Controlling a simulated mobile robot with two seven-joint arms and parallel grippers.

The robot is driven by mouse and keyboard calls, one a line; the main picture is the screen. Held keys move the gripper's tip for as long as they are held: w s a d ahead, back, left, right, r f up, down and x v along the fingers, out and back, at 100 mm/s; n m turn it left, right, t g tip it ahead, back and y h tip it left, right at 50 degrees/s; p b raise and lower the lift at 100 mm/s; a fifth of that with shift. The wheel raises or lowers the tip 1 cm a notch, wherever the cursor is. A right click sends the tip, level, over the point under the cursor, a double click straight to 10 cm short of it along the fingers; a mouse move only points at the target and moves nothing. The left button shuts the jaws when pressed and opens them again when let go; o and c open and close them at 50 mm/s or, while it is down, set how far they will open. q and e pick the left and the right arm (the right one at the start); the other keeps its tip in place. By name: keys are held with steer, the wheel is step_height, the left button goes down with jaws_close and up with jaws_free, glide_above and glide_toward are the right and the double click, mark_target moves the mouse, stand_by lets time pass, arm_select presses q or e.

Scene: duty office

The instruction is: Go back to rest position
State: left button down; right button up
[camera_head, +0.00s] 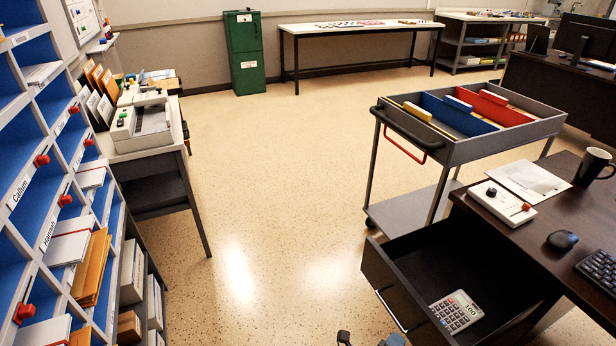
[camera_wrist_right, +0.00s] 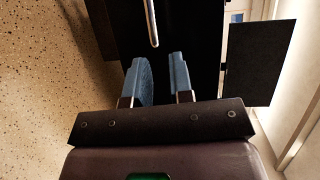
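My right gripper (camera_head: 367,340) shows only as two blue-grey fingertips at the bottom edge of the head view, in front of the open desk drawer. In the right wrist view my right gripper (camera_wrist_right: 161,78) has its two blue fingers apart with nothing between them. A metal bar handle (camera_wrist_right: 152,22) on a dark front lies beyond the fingertips, apart from them. My left gripper is not in view.
The dark desk's drawer (camera_head: 372,270) is pulled out, with a calculator (camera_head: 456,312) inside. A grey cart (camera_head: 455,150) stands behind it. A pigeonhole shelf (camera_head: 60,190) lines the left. The speckled floor (camera_head: 265,190) between is clear.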

steer(key=w+a+r+n+t+y, duration=0.65)
steer(key=r+n+y, duration=0.3)
steer(key=n, duration=0.45)
steer(key=s+d+n+g, duration=0.2)
steer(key=s+d+n, duration=0.2)
steer(key=s, duration=0.4)
steer(key=s+d+n+g+y, duration=0.1)
steer(key=s+d+n, duration=0.3)
steer(key=s, duration=0.4)
steer(key=s+d+f+n+g+p, duration=0.1)
steer(key=s+d+n+g, duration=0.3)
steer(key=s, duration=0.4)
steer(key=shift+d+n, duration=0.55)
steer(key=shift+n, duration=0.65)
steer(key=shift+f, duration=0.1)
